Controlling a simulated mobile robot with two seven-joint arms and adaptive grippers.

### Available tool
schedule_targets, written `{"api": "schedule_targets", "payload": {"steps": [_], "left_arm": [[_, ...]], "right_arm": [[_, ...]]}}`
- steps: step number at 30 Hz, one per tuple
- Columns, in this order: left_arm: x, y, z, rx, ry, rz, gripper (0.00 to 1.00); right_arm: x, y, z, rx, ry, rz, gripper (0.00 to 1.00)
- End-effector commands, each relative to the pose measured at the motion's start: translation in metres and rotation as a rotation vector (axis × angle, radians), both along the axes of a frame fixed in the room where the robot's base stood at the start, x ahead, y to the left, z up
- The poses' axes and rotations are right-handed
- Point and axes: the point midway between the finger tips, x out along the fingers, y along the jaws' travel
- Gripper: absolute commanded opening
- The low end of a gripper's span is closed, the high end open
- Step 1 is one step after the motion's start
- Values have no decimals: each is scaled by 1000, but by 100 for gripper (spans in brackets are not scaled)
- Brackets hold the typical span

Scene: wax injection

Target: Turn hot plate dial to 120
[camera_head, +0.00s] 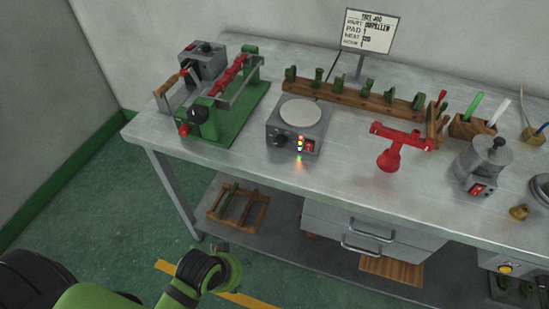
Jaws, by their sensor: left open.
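The hot plate (298,145) is a grey box with a round pale plate (301,114) on top. It stands on the metal bench, left of the middle. Its dark dial (281,141) is on the front face, left of a lit column of small lights and a red switch (309,146). The dial's setting is too small to read. My left gripper (222,247) is below and in front of the bench, low and left of the hot plate. It is open and touches nothing I can see; its fingers are small and partly hidden by my wrist. My right gripper is not in view.
A green-based machine with red parts (222,95) stands left of the hot plate. A red stand (392,150) is to its right, a wooden rack (350,95) behind. A sign (369,31) stands at the back. The bench edge and drawers lie between floor and benchtop.

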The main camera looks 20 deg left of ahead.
Motion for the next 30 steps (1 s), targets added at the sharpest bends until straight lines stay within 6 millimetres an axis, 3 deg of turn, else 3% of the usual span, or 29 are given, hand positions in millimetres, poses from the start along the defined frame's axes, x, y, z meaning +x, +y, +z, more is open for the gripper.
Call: {"api": "schedule_targets", "payload": {"steps": [3, 12, 17, 20, 22, 27, 30], "left_arm": [[19, -30, 46, -170, -95, 47, 53], [69, -109, 119, -779, -225, 269, 53], [104, -130, 167, -1236, -207, 517, 53], [135, -119, 196, -1587, -142, 773, 53], [157, -99, 206, -1819, -78, 980, 53], [193, -43, 196, -2209, 55, 1435, 53], [201, -21, 183, -2326, 98, 1612, 53]], "right_arm": [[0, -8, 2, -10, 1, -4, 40], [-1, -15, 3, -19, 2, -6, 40], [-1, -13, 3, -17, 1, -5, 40], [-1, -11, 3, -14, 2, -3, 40], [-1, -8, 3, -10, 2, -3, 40], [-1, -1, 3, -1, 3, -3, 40], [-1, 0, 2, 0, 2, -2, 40]]}}
